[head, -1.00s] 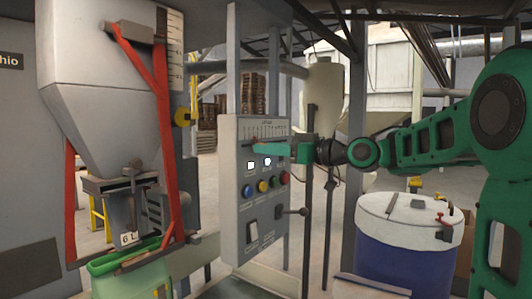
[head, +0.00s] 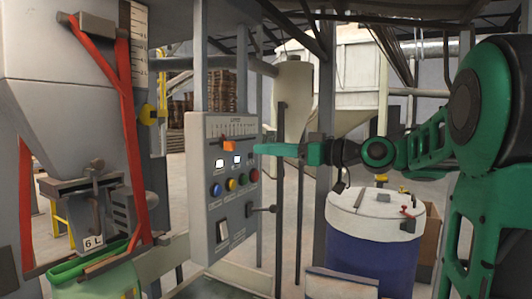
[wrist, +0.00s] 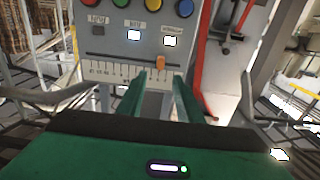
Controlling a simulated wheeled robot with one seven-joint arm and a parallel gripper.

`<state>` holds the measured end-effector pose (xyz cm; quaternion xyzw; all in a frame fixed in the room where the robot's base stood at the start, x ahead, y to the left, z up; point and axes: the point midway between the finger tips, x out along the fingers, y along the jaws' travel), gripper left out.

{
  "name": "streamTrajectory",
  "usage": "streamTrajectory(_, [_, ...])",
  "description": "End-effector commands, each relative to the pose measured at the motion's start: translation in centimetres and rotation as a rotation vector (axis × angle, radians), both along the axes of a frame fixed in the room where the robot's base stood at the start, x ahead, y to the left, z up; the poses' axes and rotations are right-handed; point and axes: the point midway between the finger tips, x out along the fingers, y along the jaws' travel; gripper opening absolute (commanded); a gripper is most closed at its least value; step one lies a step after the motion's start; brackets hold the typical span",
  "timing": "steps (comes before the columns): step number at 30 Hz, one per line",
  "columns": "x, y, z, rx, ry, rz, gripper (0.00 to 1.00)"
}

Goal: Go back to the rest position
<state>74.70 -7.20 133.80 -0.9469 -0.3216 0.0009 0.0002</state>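My gripper (head: 258,149) is stretched out level to the right of the grey control panel (head: 205,205), with its green fingers pointing at the panel. In the wrist view the two fingers (wrist: 160,77) stand apart with nothing between them, so it is open and empty. The panel's orange slider knob (head: 229,146) sits on its scale just left of the fingertips, and a gap shows between them. The knob also shows in the wrist view (wrist: 160,44). Two small displays are lit white, above blue, yellow, green and red buttons.
A grey hopper (head: 65,120) with red bars stands at the left, above a green sack or bin (head: 95,275). A blue drum (head: 370,250) with a white lid stands below my arm. A lever (head: 262,209) sticks out from the panel's right side. Posts rise behind the panel.

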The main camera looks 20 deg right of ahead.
Motion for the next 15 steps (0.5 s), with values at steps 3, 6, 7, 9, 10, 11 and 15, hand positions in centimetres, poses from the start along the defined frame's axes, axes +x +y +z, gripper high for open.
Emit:
streamTrajectory(3, [0.02,0.01,0.0,0.0,0.0,0.0,0.33])
streamTrajectory(6, [0.02,0.01,0.01,0.0,0.0,0.0,0.33])
streamTrajectory(7, [0.02,0.01,0.0,0.0,0.0,0.0,0.33])
streamTrajectory(9, [0.02,0.01,0.01,0.0,0.0,0.0,0.33])
streamTrajectory(10, [0.02,0.01,0.0,0.0,0.0,0.0,0.33])
streamTrajectory(11, [0.02,0.02,0.0,0.0,0.0,0.0,0.33])
streamTrajectory(15, [0.12,0.06,-0.8,-0.01,0.025,-0.012,0.33])
